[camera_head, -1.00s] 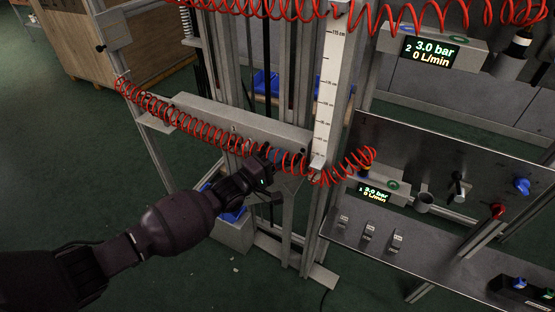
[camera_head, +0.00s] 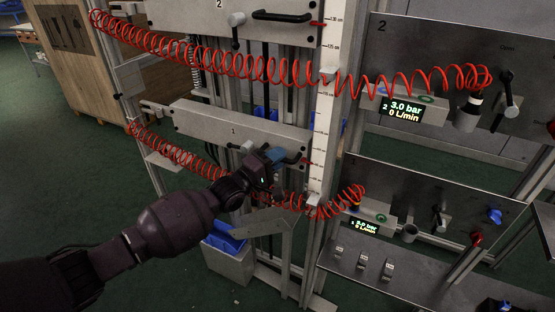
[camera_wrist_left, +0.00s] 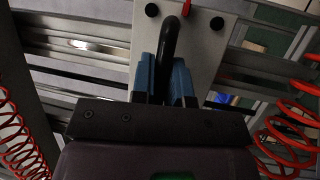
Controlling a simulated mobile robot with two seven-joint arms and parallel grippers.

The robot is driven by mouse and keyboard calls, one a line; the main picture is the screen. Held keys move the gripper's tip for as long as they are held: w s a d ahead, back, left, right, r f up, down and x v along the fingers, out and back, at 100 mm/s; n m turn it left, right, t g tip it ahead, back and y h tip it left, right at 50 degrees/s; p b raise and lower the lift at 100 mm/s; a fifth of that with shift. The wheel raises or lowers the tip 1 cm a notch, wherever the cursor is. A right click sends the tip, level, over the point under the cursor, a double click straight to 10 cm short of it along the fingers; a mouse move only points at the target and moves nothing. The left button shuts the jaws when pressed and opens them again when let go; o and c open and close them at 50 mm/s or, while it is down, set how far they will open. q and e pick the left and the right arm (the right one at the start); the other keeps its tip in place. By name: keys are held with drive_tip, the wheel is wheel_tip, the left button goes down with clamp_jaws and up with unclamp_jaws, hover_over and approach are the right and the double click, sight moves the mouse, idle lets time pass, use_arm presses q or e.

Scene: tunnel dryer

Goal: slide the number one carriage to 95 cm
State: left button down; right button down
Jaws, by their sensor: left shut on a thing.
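The number one carriage (camera_head: 225,127) is a grey plate marked 1 on the upright rails. Its black bar handle (camera_head: 294,157) is at its right end; the handle also shows in the left wrist view (camera_wrist_left: 170,42). My left gripper (camera_head: 276,156) is shut on this handle, its blue fingers (camera_wrist_left: 164,78) on either side of the bar. The carriage's red pointer (camera_head: 309,162) lies beside the white scale (camera_head: 321,150); the figure at it is too small to read surely. My right gripper is not in view.
The number two carriage (camera_head: 210,20) is above, with clear rail between them. Red coiled hoses (camera_head: 200,60) cross in front of the frame. Panels with pressure displays (camera_head: 403,109) stand at the right. A grey bin (camera_head: 228,262) is below.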

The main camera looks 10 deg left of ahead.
use_arm(q)
drive_tip(key=c, duration=1.1)
unclamp_jaws()
drive_tip(key=shift+f, duration=0.1)
drive_tip(key=shift+s, duration=0.1)
drive_tip(key=v, duration=1)
drive_tip(key=shift+s+a, duration=0.25)
drive_tip(key=s+a+f+m+g+y, duration=0.1)
drive_tip(key=s+a+f+m+y, duration=0.1)
drive_tip(key=s+f, duration=0.4)
drive_tip(key=s+a+f+m+g+y, duration=0.2)
drive_tip(key=s+f+m+y, duration=0.3)
drive_tip(key=s, duration=0.8)
drive_tip(key=s+a+f+m+g+y, duration=0.2)
drive_tip(key=s+a+f+m+y, duration=0.1)
drive_tip(key=s+f, duration=0.5)
drive_tip(key=shift+s+a+f+m+y, duration=0.1)
drive_tip(key=shift+s+f+m+y, duration=0.15)
drive_tip(key=shift+s+y, duration=0.25)
drive_tip(key=shift+s+a+f+m+y, duration=0.1)
drive_tip(key=shift+s+m+y, duration=0.2)
drive_tip(key=shift+y, duration=0.2)
